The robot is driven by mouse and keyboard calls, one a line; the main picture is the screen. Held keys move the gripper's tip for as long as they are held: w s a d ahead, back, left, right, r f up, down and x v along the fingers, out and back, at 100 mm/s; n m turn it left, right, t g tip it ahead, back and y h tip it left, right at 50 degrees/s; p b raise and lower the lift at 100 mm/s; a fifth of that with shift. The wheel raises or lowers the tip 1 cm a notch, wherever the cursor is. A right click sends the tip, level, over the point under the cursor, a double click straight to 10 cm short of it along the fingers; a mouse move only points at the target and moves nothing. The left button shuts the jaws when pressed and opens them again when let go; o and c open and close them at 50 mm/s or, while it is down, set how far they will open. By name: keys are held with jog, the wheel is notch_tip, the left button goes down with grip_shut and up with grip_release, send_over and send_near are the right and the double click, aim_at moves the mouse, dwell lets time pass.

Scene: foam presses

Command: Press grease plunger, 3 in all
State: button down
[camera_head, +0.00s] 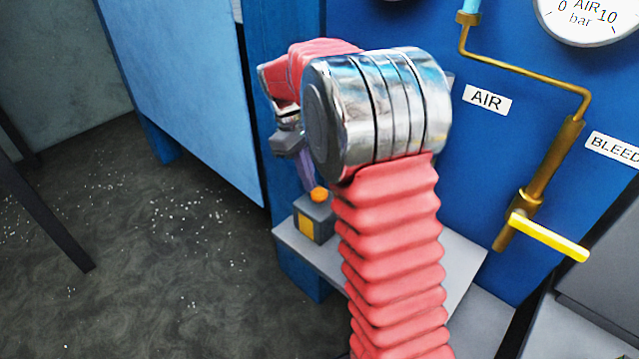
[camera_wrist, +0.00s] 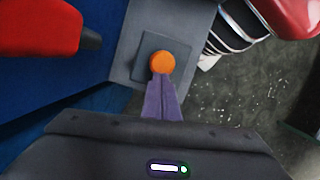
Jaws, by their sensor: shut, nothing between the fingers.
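The grease plunger shows as an orange round cap (camera_head: 319,194) on a small grey block with a yellow label (camera_head: 308,226). The block stands at the left end of a grey shelf (camera_head: 465,262). In the wrist view the orange cap (camera_wrist: 161,62) sits on a dark square base (camera_wrist: 147,73). My gripper (camera_head: 308,184) has purple fingers pointing down just above the cap in the head view. In the wrist view the shut, empty fingers (camera_wrist: 160,80) reach the near edge of the cap. I cannot tell whether they touch it. My arm hides part of the shelf.
A blue panel (camera_head: 480,170) rises behind the shelf, with AIR and BLEED labels and a gauge (camera_head: 590,15). A yellow-handled valve (camera_head: 548,238) hangs at right. A red object (camera_wrist: 40,28) with a dark tip lies upper left in the wrist view. Speckled floor is open at left.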

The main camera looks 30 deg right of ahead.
jog(key=shift+w+a+r, duration=0.2)
jog(key=shift+w+a, duration=0.15)
jog(key=shift+w, duration=0.25)
jog(key=shift+r, duration=0.1)
jog(key=v, duration=1.3)
jog(key=shift+a+r, duration=0.15)
jog(key=shift+r, duration=0.1)
jog(key=s+d+f, duration=0.1)
jog(key=s+f, duration=0.1)
jog(key=s+d+f, duration=0.1)
jog(key=s, duration=0.1)
jog(key=shift+d+f, duration=0.15)
jog(key=shift+d, duration=0.15)
